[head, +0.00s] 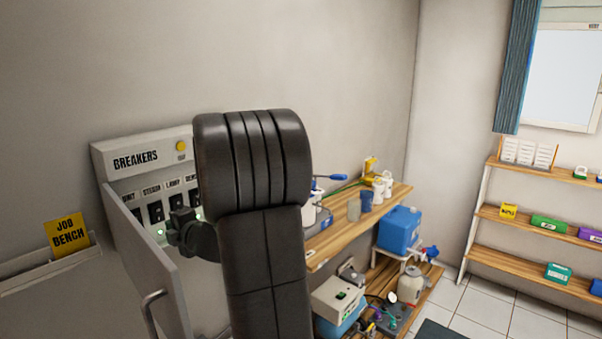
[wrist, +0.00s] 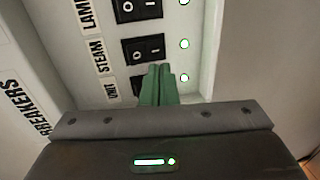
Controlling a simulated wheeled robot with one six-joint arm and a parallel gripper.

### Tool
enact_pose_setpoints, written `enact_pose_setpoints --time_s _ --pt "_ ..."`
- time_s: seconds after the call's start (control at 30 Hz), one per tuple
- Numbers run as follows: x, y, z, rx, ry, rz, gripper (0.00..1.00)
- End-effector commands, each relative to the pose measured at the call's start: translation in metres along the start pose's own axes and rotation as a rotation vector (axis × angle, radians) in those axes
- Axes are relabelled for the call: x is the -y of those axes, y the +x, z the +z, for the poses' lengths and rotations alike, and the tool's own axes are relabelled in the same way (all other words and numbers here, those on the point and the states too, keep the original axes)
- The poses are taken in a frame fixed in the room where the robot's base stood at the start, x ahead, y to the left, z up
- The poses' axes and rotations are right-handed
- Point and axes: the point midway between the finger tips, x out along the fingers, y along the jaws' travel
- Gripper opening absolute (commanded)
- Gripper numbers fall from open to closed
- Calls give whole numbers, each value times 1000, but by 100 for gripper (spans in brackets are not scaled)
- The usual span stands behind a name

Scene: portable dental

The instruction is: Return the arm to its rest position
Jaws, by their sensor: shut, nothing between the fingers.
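My gripper (head: 181,228) is in front of the breaker panel (head: 119,158) on the left wall, at its lower row. In the wrist view its green fingers (wrist: 157,73) are together, with nothing between them. They overlap the switch labelled UNIT (wrist: 138,88) and hide part of it; I cannot tell whether they touch it. The STEAM switch (wrist: 145,50) is just beyond the fingertips. Green lights (wrist: 184,44) are lit beside the visible switches. The right part of the panel is hidden in the head view.
The panel's grey door (head: 148,262) hangs open close to my gripper. A holder with a yellow JOB BENCH card (head: 67,233) is at left.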

Motion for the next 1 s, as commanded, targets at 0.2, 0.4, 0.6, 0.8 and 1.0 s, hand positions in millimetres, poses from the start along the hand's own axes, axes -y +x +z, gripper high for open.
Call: enact_pose_setpoints --time_s 0.2,0.4,0.6,0.8,1.0 --pt "-4 -36 -3 2 0 -17 0" --pt "-5 -58 -2 2 0 -16 0" --pt "-5 -66 -3 1 1 -16 0" --pt "-5 -66 -3 1 1 -16 0" --pt "-4 -65 -3 1 1 -17 0"
